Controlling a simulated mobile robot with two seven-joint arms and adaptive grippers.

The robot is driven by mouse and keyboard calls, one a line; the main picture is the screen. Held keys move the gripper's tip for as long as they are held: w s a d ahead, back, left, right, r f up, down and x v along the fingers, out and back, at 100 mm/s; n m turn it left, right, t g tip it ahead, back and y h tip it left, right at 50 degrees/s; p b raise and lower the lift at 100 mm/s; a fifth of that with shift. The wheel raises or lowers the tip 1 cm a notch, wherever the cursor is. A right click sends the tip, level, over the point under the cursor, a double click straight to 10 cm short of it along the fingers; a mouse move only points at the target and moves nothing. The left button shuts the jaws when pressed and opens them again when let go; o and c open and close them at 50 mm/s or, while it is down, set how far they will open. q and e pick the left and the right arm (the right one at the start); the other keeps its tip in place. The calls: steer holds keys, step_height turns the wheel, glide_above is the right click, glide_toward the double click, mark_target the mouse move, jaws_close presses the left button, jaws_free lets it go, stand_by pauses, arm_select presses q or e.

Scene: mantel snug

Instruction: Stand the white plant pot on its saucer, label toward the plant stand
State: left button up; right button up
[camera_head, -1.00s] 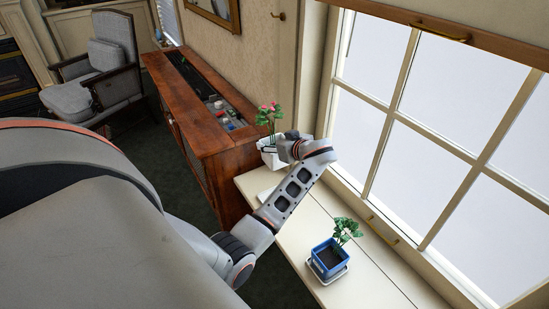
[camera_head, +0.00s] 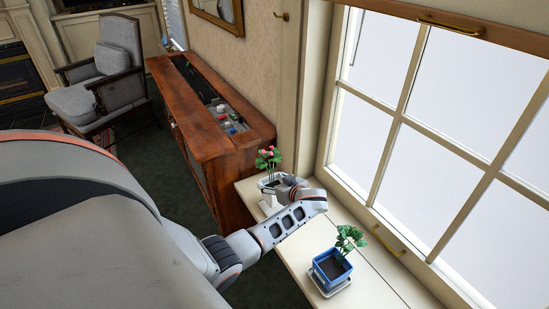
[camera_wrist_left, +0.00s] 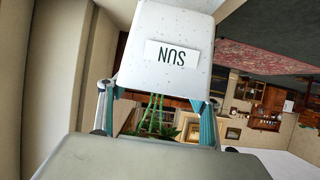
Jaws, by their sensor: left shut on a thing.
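The white plant pot (camera_head: 264,184), with a pink-flowered plant, is at the far end of the window ledge, partly hidden by my left gripper (camera_head: 279,187). My left gripper is shut on the pot. My right gripper is out of view.
A blue pot (camera_head: 330,271) with a leafy plant stands on a pale saucer (camera_head: 334,289) on the near ledge (camera_head: 380,285). A wooden cabinet (camera_head: 205,140) with small items in its recessed top adjoins the far end. The window (camera_head: 430,140) bounds the right.

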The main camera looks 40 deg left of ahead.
arm_select(q)
step_height(320, 180, down, 4)
steer(key=shift+f+b, duration=0.1)
steer(key=shift+b, duration=0.6)
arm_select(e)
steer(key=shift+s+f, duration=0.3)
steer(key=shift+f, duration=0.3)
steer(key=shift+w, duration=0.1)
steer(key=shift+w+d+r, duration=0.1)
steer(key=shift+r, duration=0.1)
arm_select(q)
steer(key=shift+f, duration=0.15)
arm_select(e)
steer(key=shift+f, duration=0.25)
arm_select(q)
steer(key=o, duration=1.4)
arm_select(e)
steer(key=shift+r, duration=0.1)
arm_select(q)
steer(key=shift+o, duration=0.3)
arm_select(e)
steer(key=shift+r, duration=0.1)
